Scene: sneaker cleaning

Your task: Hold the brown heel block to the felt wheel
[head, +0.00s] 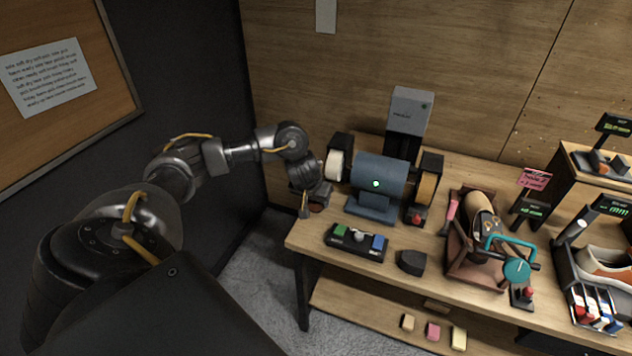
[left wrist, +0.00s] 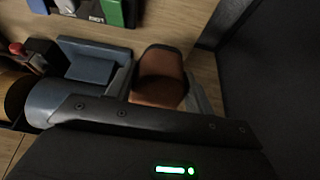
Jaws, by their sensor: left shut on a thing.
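The bench grinder (head: 378,180) has a blue motor body, a white felt wheel (head: 334,164) on its left end and a tan wheel (head: 427,187) on its right. My left gripper (head: 314,198) is at the table's left end, just in front of and below the felt wheel. It is shut on the brown heel block (left wrist: 160,78), which shows between the fingers in the left wrist view and has a dark upper edge. In the head view the block is mostly hidden by the gripper. I cannot tell whether it touches the wheel. My right gripper is not in view.
A black tray (head: 343,248) with green, white and blue bars lies in front of the grinder. A dark block (head: 411,262) sits right of it. A shoe in a brown stand (head: 466,262) with a teal clamp is further right. A dark wall stands left of the table.

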